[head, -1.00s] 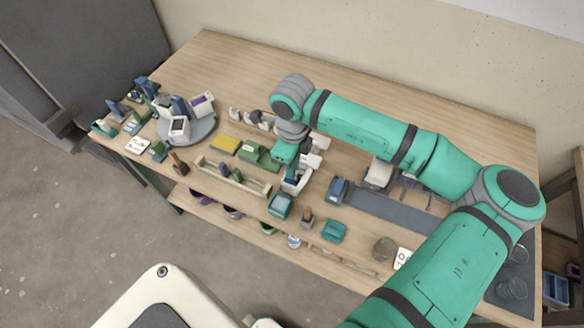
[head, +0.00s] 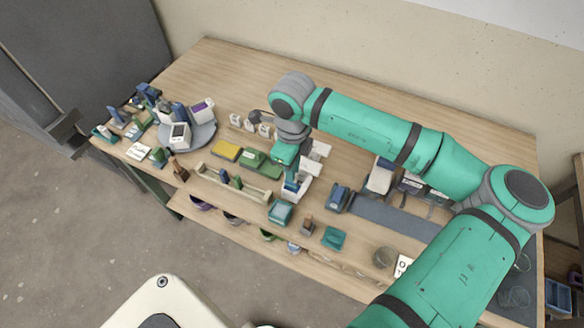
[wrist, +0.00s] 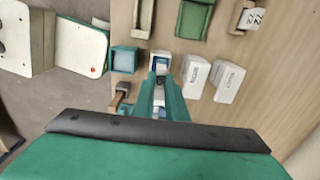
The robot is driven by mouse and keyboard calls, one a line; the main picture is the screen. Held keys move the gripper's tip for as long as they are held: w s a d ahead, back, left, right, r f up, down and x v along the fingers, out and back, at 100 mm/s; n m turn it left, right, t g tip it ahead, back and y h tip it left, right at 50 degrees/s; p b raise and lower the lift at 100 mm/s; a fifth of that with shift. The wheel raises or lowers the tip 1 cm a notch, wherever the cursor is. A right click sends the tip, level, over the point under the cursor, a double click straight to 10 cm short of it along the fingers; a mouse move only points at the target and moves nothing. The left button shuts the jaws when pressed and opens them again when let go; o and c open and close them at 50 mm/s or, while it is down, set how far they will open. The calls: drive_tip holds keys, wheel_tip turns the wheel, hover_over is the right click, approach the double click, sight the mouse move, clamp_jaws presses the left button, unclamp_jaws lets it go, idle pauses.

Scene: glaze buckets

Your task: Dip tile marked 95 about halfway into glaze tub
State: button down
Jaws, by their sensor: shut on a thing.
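My gripper (head: 292,171) points down over a small white tub (head: 304,187) near the middle of the bench. It is shut on a thin tile, mostly hidden by the fingers. A blue patch shows at the tub's mouth; I cannot tell if it is tile or glaze. In the wrist view, my gripper (wrist: 160,78) is in front of the white tub (wrist: 161,54), fingertips at or just over its opening. I cannot read a 95 on the tile, nor tell how deep it sits.
A teal box (wrist: 124,60) stands left of the tub, and two labelled white blocks (wrist: 195,76) (wrist: 229,82) stand close on its right. A green block (head: 262,163) and wooden rack (head: 232,186) lie left. A grey turntable (head: 202,136) is farther left. The bench's back is clear.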

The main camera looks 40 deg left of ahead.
idle(0.4)
drive_tip(key=shift+d+r, duration=0.1)
drive_tip(key=shift+r, duration=1.4)
